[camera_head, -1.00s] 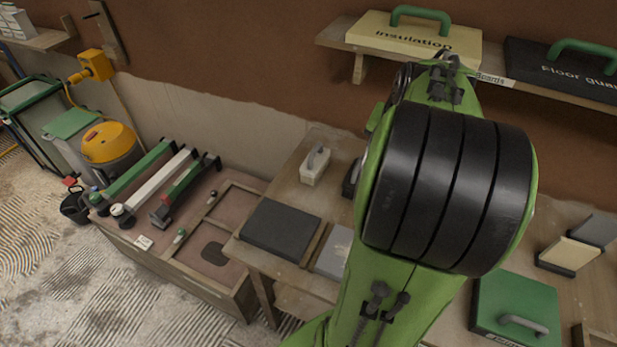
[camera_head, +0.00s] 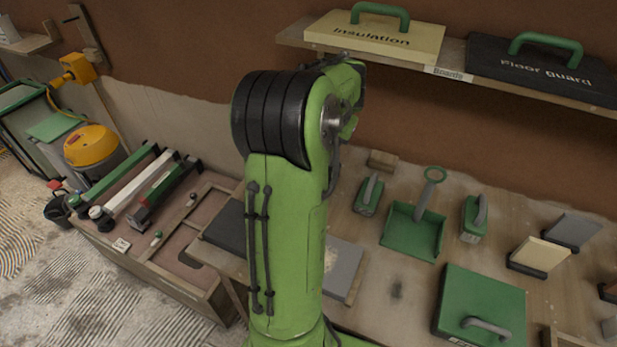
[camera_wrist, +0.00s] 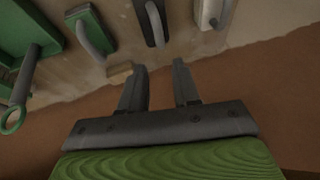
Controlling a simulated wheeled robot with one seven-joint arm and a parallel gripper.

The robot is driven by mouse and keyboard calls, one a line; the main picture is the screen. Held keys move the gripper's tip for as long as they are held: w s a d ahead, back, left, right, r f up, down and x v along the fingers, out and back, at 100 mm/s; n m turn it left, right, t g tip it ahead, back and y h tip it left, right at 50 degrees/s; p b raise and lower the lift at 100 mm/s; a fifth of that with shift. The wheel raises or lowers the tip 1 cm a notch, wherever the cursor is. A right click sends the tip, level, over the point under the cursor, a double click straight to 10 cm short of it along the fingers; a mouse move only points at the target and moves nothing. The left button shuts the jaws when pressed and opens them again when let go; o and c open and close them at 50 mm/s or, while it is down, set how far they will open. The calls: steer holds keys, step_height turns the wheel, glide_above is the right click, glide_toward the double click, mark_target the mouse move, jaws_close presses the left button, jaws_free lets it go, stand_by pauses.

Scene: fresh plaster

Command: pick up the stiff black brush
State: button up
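The black brush (camera_wrist: 151,22), a dark block with a grey handle, lies on the bench top at the upper middle of the wrist view, partly cut off by the frame's top edge. My gripper (camera_wrist: 160,66) is open, its two fingers apart with nothing between them. In the wrist view the fingertips appear just below the brush, with a gap between. In the head view my arm hides both the gripper and the black brush.
A green brush (camera_wrist: 91,32) and a white brush (camera_wrist: 213,10) flank the black one. A small wood block (camera_wrist: 118,74) lies near the fingers. A green dustpan (camera_head: 412,230) and green case (camera_head: 480,305) are on the bench. A shelf (camera_head: 290,38) overhangs the back.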

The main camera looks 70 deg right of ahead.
steer(key=b+x, duration=0.3)
steer(key=x, duration=1.3)
steer(key=shift+f, duration=0.1)
steer(key=shift+s+a, duration=0.1)
steer(key=shift+c, duration=0.3)
jaws_close()
